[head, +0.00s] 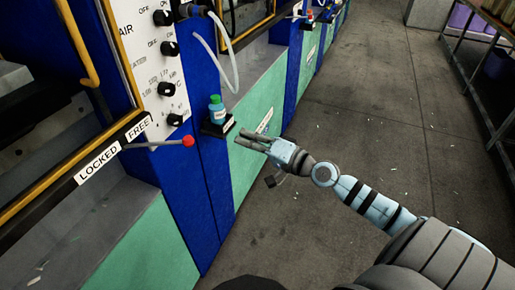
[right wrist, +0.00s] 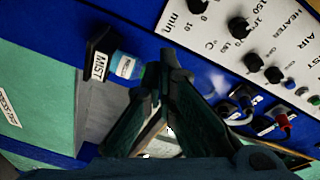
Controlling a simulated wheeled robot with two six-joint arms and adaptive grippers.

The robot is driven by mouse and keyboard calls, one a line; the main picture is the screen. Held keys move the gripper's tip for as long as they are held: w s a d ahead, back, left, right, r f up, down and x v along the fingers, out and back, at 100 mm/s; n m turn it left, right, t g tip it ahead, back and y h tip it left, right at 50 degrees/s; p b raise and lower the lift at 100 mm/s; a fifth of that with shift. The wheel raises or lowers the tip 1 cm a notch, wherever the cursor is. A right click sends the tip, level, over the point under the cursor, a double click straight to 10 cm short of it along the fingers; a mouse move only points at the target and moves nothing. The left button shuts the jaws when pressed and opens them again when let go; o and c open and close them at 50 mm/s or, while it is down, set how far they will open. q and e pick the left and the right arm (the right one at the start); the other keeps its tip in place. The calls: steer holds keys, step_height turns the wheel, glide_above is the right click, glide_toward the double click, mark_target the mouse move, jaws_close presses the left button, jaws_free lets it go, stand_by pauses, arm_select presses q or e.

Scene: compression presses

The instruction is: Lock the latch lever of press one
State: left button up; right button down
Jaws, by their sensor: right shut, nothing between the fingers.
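The latch lever (head: 160,144) of the near press is a thin grey rod with a red ball knob (head: 188,141) at its right end. It sticks out to the right, level with the gap between the LOCKED label (head: 98,163) and the FREE label (head: 138,127). I cannot tell which setting it is in. My right gripper (head: 248,139) is shut and empty, to the right of the knob and apart from it. Its fingers (right wrist: 168,68) also show in the right wrist view, where the lever is not seen. My left gripper is not in view.
A small bottle with a green cap (head: 216,108) stands in a black holder (head: 217,125) on the blue post, above and left of my right gripper. A control panel with black knobs (head: 169,48) is above the lever. Open grey floor (head: 340,100) lies to the right.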

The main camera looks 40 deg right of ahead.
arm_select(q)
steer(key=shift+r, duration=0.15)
arm_select(e)
steer(key=d+f+n+h, duration=0.1)
steer(key=d+f+h, duration=0.1)
steer(key=d+f, duration=0.2)
steer(key=shift+w+f+g, duration=0.25)
steer(key=shift+f+g, duration=0.05)
steer(key=shift+f, duration=0.2)
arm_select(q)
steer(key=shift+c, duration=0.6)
